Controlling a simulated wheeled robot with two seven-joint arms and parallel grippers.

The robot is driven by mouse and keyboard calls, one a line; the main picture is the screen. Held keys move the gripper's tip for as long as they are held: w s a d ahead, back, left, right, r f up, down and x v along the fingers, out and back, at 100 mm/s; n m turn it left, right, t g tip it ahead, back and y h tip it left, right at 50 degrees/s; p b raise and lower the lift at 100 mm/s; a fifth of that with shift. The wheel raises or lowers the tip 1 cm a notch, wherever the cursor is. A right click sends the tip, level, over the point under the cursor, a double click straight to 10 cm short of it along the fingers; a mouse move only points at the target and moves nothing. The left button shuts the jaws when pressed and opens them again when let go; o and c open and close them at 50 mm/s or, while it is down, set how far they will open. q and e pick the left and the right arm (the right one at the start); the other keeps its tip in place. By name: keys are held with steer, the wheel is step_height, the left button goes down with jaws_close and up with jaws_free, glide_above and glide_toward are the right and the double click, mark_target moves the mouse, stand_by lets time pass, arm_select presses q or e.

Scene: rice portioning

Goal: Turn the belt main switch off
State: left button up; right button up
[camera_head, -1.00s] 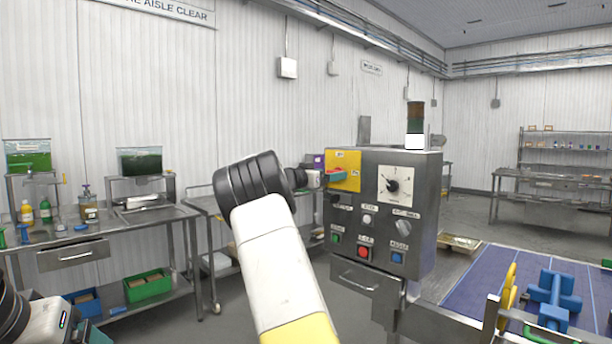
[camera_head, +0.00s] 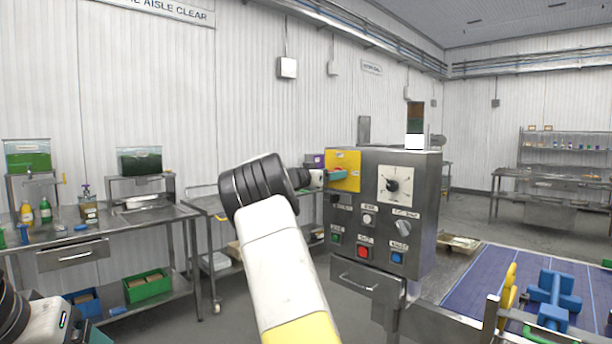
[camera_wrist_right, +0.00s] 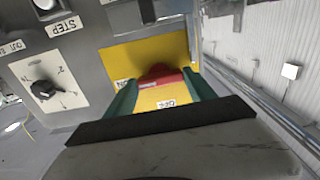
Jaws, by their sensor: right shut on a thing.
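The main switch sits on a yellow plate (camera_head: 347,160) at the upper left of the grey control box (camera_head: 376,225). In the right wrist view its red handle (camera_wrist_right: 160,76) lies between the green fingers of my right gripper (camera_wrist_right: 158,92), which is shut on it. The wrist view shows an OFF label and a partly covered ON label on the yellow plate (camera_wrist_right: 112,60). In the head view my right gripper (camera_head: 332,177) reaches the plate from the left, and the handle is mostly hidden. My left arm shows at the lower left edge, without its fingers.
The box also carries a dial (camera_head: 393,185), a grey selector knob (camera_head: 403,228) and several coloured buttons, including a red one (camera_head: 365,252). The purple-blue belt (camera_head: 470,284) runs to the right, with a blue part (camera_head: 552,298) on it. Steel tables stand at the left.

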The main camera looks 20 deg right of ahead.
steer(key=shift+n, duration=8.8)
steer(key=shift+f, duration=0.1)
steer(key=o, duration=1.4)
steer(key=v, duration=0.8)
